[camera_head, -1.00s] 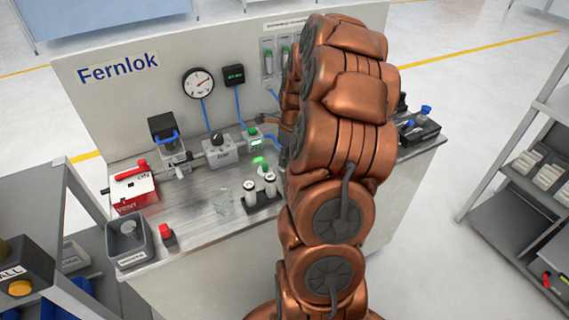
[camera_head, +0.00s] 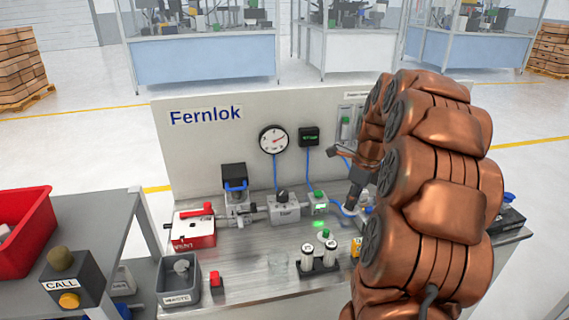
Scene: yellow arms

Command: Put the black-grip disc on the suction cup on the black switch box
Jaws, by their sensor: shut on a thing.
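My gripper (camera_head: 357,197) is a small dark shape pointing down over the right middle of the bench, beside my copper arm. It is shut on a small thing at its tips. The thing is too small and hidden to make out, and I cannot tell a black-grip disc there. A black switch box marked CALL (camera_head: 84,277) stands at the lower left on a grey side shelf, far from my gripper. It has a yellow button on its front and a rounded olive-brown piece on top; I cannot tell whether that is the suction cup.
The bench (camera_head: 238,262) holds a red-and-white box (camera_head: 193,232), a grey waste bin (camera_head: 180,290) and a rack of white cylinders (camera_head: 319,262). A Fernlok panel (camera_head: 215,145) rises behind. A red bin (camera_head: 22,237) sits left. My arm hides much of the bench's right.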

